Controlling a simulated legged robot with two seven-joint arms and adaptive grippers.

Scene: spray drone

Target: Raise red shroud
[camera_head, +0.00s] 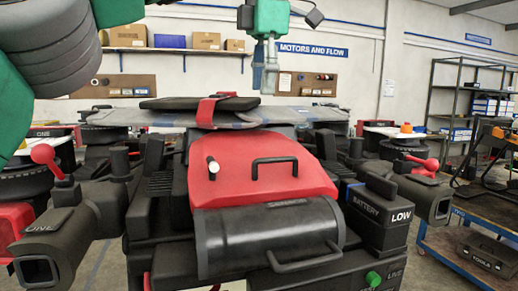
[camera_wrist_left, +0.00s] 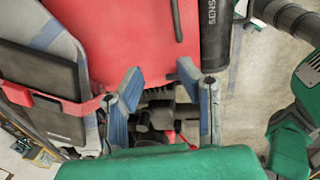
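The red shroud (camera_head: 240,165) lies across the middle of the drone in the head view. It carries a black handle (camera_head: 275,160) and a white-tipped knob (camera_head: 212,168). My left gripper (camera_head: 265,90) hangs from above, over the rear of the shroud, with its fingers pointing down. In the left wrist view, the shroud (camera_wrist_left: 115,35) fills the upper middle. There the gripper's blue-grey fingers (camera_wrist_left: 160,68) are spread at the shroud's edge with nothing held between them. Dark machinery shows between the fingers; whether they touch the shroud I cannot tell. My right gripper is not identifiable.
A black cylinder (camera_head: 270,235) with a handle lies in front of the shroud. A battery (camera_head: 378,215) marked LOW stands to the right. Dark side nozzles with red levers (camera_head: 48,160) flank both sides. A flat black pad (camera_head: 200,103) lies behind. A blue cart (camera_head: 450,245) stands far right.

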